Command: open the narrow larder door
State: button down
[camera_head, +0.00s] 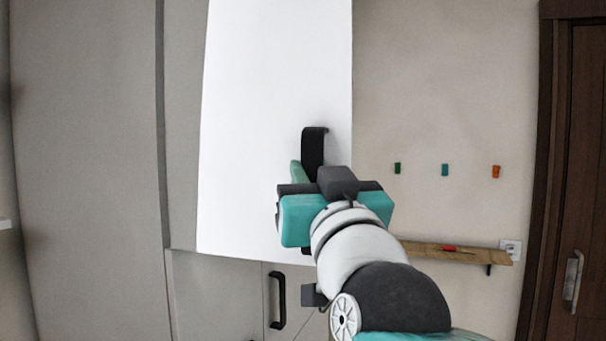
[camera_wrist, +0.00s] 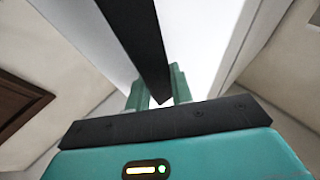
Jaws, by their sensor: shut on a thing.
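The narrow larder door (camera_head: 255,120) is a tall, plain white panel in the middle of the head view. Its black upright bar handle (camera_head: 313,148) is near the door's right edge. My gripper (camera_head: 303,175) is shut on the lower part of this handle. In the wrist view the dark handle bar (camera_wrist: 135,35) runs down between my green fingertips (camera_wrist: 160,92), with the white door face behind it. My gripper hides the handle's lower end in the head view. I cannot tell exactly how far the door stands from its frame.
Tall grey cabinet fronts (camera_head: 85,150) stand on the left. A lower cabinet with a black handle (camera_head: 278,300) is below the door. On the right wall are coloured hooks (camera_head: 445,170), a wooden shelf (camera_head: 450,253) and a socket (camera_head: 511,249). A dark brown door (camera_head: 585,150) is at far right.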

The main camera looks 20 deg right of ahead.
jog(key=shift+a, duration=0.2)
jog(key=c, duration=1.2)
grip_release()
jog(key=shift+w+a, duration=0.15)
jog(key=shift+c, duration=0.2)
jog(key=shift+d, duration=0.3)
jog(key=shift+a, duration=0.1)
jog(key=shift+s+f, duration=0.1)
jog(key=shift+s, duration=0.15)
jog(key=v, duration=1.3)
jog(key=shift+s, duration=0.2)
jog(key=shift+f, duration=0.1)
